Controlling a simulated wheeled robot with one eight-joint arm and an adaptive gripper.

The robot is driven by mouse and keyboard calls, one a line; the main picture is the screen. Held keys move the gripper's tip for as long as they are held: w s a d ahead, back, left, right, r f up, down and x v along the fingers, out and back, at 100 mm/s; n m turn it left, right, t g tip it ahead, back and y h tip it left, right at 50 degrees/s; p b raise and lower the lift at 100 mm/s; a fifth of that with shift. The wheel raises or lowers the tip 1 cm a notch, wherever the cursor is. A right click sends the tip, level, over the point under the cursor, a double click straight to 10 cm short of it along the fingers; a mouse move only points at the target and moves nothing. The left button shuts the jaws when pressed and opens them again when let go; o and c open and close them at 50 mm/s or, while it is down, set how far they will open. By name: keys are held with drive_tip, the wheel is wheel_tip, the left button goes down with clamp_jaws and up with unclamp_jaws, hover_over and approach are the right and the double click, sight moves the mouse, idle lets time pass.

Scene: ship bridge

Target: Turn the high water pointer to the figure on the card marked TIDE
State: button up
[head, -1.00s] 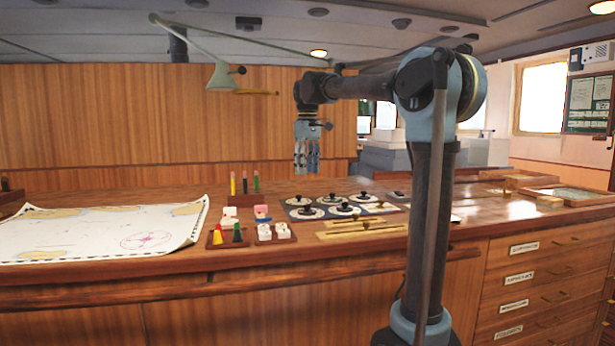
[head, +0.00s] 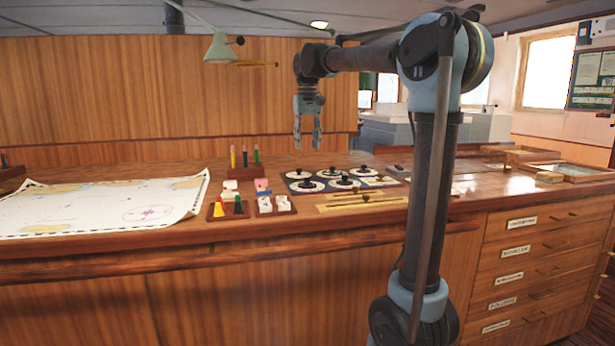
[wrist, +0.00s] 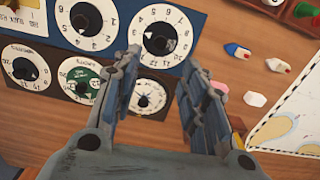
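A group of dials with black knobs stands on the counter in the head view; one white dial (head: 306,187) is at the front left. I cannot tell which bears the high water pointer. A printed card (wrist: 30,17) is partly cut off at the upper left; I cannot read TIDE on it. My gripper (head: 308,146) is open and empty above the dials; its spread fingers also show in the wrist view (wrist: 162,62).
A chart (head: 100,208) covers the counter's left. Pencils (head: 244,157) in a holder, a tray of coloured cones (head: 229,208) and a tray of white pieces (head: 276,205) stand left of the dials. Brass rulers (head: 362,201) lie in front.

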sight(307, 181)
wheel_tip(307, 181, down, 12)
drive_tip(key=shift+r, duration=0.25)
idle(0.3)
clamp_jaws()
